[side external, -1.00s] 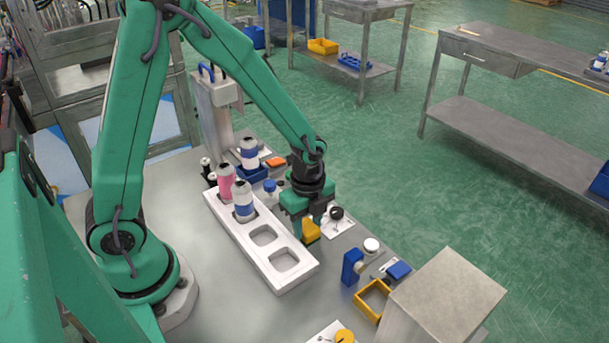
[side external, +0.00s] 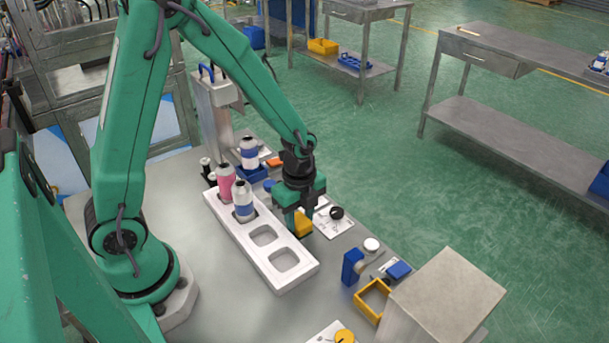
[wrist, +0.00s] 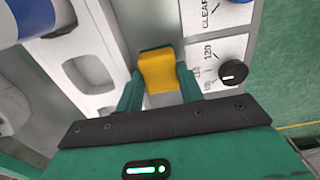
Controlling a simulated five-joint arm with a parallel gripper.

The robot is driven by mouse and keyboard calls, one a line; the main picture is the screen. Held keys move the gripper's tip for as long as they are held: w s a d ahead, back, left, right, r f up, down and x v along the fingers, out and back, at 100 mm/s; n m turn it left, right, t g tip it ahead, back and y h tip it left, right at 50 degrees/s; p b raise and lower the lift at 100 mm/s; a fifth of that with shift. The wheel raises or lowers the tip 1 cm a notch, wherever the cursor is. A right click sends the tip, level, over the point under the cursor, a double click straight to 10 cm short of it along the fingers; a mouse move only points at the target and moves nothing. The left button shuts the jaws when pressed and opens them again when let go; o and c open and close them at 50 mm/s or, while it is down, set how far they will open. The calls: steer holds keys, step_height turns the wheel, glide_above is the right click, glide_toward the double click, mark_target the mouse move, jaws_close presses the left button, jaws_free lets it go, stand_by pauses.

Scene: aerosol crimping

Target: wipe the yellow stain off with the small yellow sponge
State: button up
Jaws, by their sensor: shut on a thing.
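My gripper (side external: 296,222) is shut on the small yellow sponge (side external: 303,224), beside the right long edge of the white holder. In the wrist view the sponge (wrist: 160,72) sits between the two green fingers of my gripper (wrist: 160,88). A thin dark green strip shows along the sponge's far edge. The sponge is low over the grey table strip between the white holder and the dial plate; I cannot tell if it touches the table. I see no yellow stain in either view; the sponge and gripper hide part of the table.
The white holder (side external: 236,234) carries a pink can (side external: 225,183) and a blue-and-white can (side external: 243,203); two front sockets are empty. A white plate with a black dial (side external: 337,213) lies close right. An open yellow box (side external: 372,298) and a grey block (side external: 446,300) stand nearer.

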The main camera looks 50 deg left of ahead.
steer(key=shift+a, duration=0.2)
steer(key=shift+s+a+f, duration=0.1)
steer(key=shift+a+f, duration=0.05)
steer(key=shift+a, duration=0.6)
steer(key=shift+a+f, duration=0.1)
steer(key=shift+a, duration=0.6)
steer(key=shift+d+r, duration=0.1)
steer(key=shift+d, duration=0.1)
steer(key=shift+d+r, duration=0.2)
steer(key=shift+d, duration=1.15)
steer(key=shift+d, duration=0.15)
steer(key=shift+d+f, duration=0.15)
steer(key=shift+d, duration=1.25)
steer(key=shift+a, duration=0.1)
steer(key=shift+a+f, duration=0.1)
steer(key=shift+a, duration=1.4)
